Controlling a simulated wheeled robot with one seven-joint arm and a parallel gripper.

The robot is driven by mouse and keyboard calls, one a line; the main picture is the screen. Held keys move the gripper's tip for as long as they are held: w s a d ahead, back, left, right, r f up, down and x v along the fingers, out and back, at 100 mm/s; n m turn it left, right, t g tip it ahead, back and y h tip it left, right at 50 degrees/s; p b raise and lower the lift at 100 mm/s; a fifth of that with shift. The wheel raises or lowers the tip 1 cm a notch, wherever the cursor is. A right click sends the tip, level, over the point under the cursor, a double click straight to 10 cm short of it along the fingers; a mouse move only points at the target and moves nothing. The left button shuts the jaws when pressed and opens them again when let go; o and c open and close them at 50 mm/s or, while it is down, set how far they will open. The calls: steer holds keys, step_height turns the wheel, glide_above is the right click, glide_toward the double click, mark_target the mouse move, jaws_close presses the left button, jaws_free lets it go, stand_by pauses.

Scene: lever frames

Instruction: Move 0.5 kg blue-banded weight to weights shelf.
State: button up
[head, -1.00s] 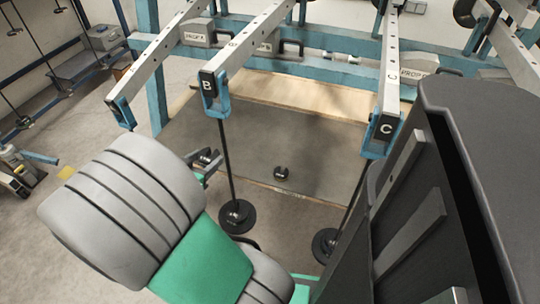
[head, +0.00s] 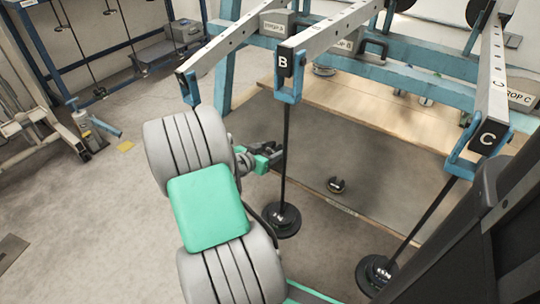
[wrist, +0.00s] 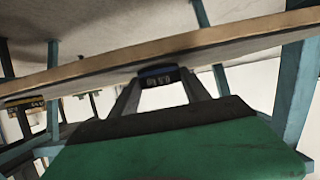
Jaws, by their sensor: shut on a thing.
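In the wrist view, the blue-banded weight (wrist: 157,76) is a small dark block with a blue band and upside-down lettering. My gripper (wrist: 160,88) is shut on it, one finger on each side. In the head view my gripper (head: 274,149) is beside the hanging rod of lever B, over the near left edge of the grey-topped bench; the held weight is hard to make out there. No shelf label is readable. Small weights (head: 426,100) stand on the bench's bare wooden back strip (head: 345,100), which may be the weights shelf.
Lever B (head: 283,62) and lever C (head: 487,140) jut forward with hanging rods and discs (head: 282,218). A dark weight (head: 337,185) sits on the grey bench top (head: 370,165). Blue frame beams (head: 400,75) cross behind.

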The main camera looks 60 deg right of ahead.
steer(key=shift+r, duration=0.1)
steer(key=shift+f, duration=0.25)
steer(key=o, duration=1.7)
steer(key=shift+c, duration=0.2)
steer(key=shift+r, duration=0.1)
